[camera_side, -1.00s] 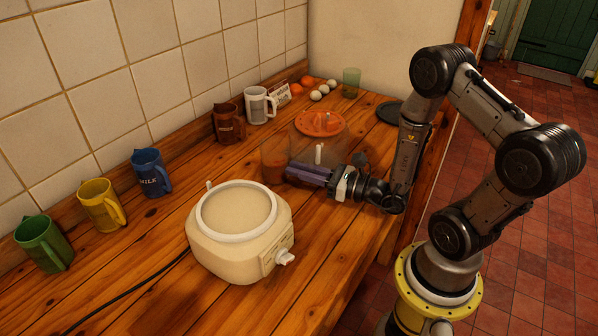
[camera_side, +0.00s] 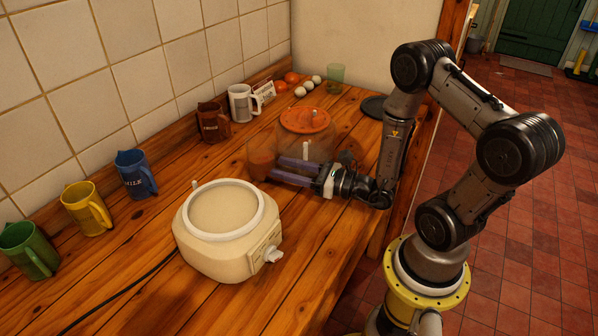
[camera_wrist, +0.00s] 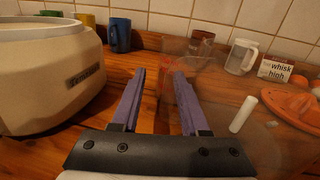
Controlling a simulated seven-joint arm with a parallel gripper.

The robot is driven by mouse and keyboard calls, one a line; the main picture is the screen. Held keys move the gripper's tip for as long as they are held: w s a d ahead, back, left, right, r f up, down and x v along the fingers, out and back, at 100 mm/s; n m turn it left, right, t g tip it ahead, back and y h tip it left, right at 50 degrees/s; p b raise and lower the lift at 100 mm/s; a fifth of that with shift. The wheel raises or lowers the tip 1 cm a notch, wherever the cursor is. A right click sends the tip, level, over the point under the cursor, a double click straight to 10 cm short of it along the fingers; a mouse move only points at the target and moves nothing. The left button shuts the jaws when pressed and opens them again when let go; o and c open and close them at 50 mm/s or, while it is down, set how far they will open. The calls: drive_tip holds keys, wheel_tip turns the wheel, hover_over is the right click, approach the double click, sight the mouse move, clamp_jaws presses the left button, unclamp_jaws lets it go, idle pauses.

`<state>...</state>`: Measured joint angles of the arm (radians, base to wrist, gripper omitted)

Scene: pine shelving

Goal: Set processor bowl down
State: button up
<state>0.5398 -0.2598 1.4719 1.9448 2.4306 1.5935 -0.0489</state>
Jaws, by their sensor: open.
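The clear processor bowl (camera_side: 326,146) stands upright on the wooden worktop, with a white post (camera_side: 306,150) showing through it. A faint reddish see-through part (camera_side: 261,158) is at its left. In the wrist view the bowl's clear wall (camera_wrist: 222,100) is hard to make out to the right of the fingers. My gripper (camera_side: 277,171) is low over the worktop beside the bowl, its purple fingers apart.
The cream processor base (camera_side: 222,245) with a white rim stands at the front left. An orange disc-like piece (camera_side: 305,120) is by the bowl. Blue (camera_side: 134,174), yellow, green, brown and white mugs line the wall. Open worktop lies right of the base.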

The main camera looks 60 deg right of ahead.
drive_tip(key=shift+s+d, duration=0.2)
drive_tip(key=shift+s, duration=0.95)
drive_tip(key=shift+s+d, duration=0.2)
drive_tip(key=shift+s, duration=1)
drive_tip(key=shift+s+d, duration=0.2)
drive_tip(key=shift+s, duration=0.95)
drive_tip(key=s+a+r+n+g+y, duration=0.2)
drive_tip(key=a+r+n+g+y, duration=0.45)
drive_tip(key=a+n+y, duration=0.45)
drive_tip(key=s+a+n+g+h, duration=0.45)
drive_tip(key=s+n+g, duration=0.5)
drive_tip(key=n, duration=0.25)
drive_tip(key=d+r+n+t+h, duration=0.3)
drive_tip(key=d+r+n+h, duration=0.5)
drive_tip(key=d+n+h, duration=0.1)
drive_tip(key=shift+s+d+n+t+h, duration=0.3)
drive_tip(key=shift+d+n+h, duration=0.1)
drive_tip(key=shift+n, duration=0.4)
